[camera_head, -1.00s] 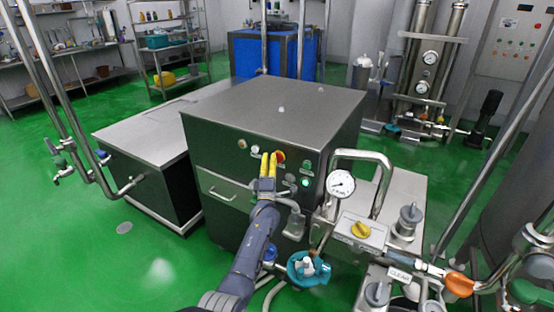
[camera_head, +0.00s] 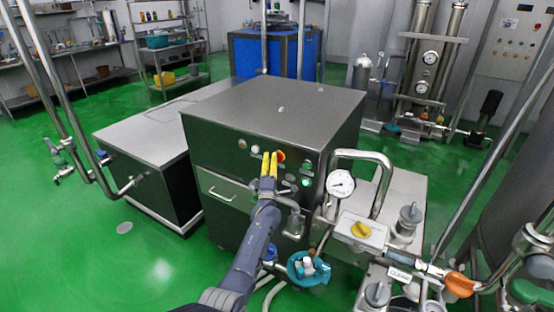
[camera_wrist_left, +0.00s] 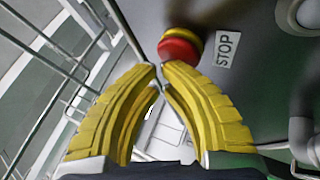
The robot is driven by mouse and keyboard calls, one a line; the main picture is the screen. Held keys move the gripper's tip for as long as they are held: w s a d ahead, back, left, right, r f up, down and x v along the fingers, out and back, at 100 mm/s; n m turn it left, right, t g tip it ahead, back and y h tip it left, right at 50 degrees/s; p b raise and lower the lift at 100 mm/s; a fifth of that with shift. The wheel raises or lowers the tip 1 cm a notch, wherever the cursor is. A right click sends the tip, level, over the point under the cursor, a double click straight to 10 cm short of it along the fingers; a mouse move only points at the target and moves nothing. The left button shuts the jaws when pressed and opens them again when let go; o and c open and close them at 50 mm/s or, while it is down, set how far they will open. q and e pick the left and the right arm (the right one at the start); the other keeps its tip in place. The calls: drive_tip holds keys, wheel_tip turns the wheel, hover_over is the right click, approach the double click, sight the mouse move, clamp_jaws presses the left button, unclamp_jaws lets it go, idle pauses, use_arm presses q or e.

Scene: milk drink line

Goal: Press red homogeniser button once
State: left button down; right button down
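The red button (camera_head: 281,156) sits on the dark front panel of the steel homogeniser (camera_head: 275,108). In the left wrist view, the red button (camera_wrist_left: 178,51) has a yellow collar behind it and a STOP label (camera_wrist_left: 228,48) to its right. My left gripper (camera_head: 269,155) has yellow fingers, pointing up at the panel just left of the button. In the left wrist view, my left gripper's fingertips (camera_wrist_left: 160,70) are nearly together with nothing between them, at the button's lower left edge. I cannot tell whether they touch it. My right gripper is not in view.
A green-lit button (camera_head: 307,181) and other small controls are on the same panel. Green floor is open at the left.

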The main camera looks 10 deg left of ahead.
use_arm(q)
drive_tip(key=shift+w, duration=0.15)
idle(0.6)
drive_tip(key=shift+s+a, duration=0.15)
drive_tip(key=shift+s, duration=0.7)
drive_tip(key=shift+s, duration=0.1)
drive_tip(key=shift+s+a, duration=0.25)
drive_tip(key=shift+s, duration=0.5)
drive_tip(key=shift+s+a, duration=0.25)
drive_tip(key=shift+s, duration=0.55)
drive_tip(key=shift+s+a, duration=0.25)
drive_tip(key=shift+s, duration=0.5)
